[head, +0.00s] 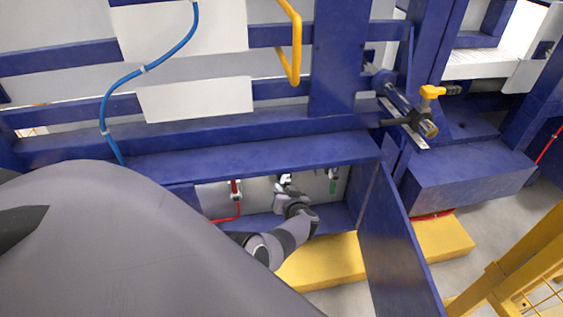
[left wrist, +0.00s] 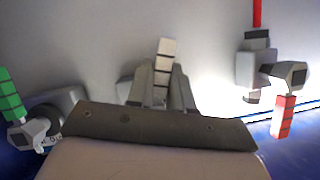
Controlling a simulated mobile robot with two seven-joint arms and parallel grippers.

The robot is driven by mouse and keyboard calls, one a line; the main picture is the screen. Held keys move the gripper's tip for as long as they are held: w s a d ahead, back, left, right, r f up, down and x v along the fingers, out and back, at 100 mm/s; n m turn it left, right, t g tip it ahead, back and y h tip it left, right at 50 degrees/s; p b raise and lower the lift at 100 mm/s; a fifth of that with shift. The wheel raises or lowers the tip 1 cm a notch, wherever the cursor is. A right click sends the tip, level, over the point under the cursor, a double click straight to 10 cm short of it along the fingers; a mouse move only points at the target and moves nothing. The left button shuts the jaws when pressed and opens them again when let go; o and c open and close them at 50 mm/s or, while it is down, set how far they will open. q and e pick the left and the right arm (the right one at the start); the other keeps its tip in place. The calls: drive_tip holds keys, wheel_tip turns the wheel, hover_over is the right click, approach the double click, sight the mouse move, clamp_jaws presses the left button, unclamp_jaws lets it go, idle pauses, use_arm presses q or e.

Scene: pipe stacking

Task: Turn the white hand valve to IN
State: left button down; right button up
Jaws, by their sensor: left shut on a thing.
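The white hand valve (head: 286,178) sits on the back wall of the low recess under the blue beam, between a red and a green valve. My left gripper (head: 285,191) reaches into the recess at this valve. In the left wrist view, the white segmented handle (left wrist: 166,57) stands up between the fingers of my left gripper (left wrist: 162,88), which are shut on it. The handle is tilted slightly to the right there. The valve body is mostly hidden behind the fingers, and I cannot read any IN marking. My right gripper is not in view.
A green-handled valve (head: 333,186) is close on the right and a red-handled valve (head: 235,187) on the left. In the wrist view, the green handle (left wrist: 10,95) and red handle (left wrist: 283,116) flank the gripper. A blue side panel (head: 395,240) bounds the recess.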

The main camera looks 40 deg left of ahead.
use_arm(q)
drive_tip(key=shift+s+a+m+g+y, duration=0.15)
drive_tip(key=shift+s+m+g+y, duration=0.2)
drive_tip(key=shift+m, duration=0.45)
drive_tip(key=shift+s+a+r+m+g+y+b, duration=0.1)
drive_tip(key=shift+r+m+g+y+b, duration=0.1)
drive_tip(key=shift+m+g+y+b, duration=0.25)
drive_tip(key=shift+s+a+m, duration=0.1)
drive_tip(key=shift+m, duration=0.25)
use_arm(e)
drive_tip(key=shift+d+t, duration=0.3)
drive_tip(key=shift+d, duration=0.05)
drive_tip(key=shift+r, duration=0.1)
use_arm(q)
drive_tip(key=c, duration=1.1)
unclamp_jaws()
drive_tip(key=shift+r, duration=0.1)
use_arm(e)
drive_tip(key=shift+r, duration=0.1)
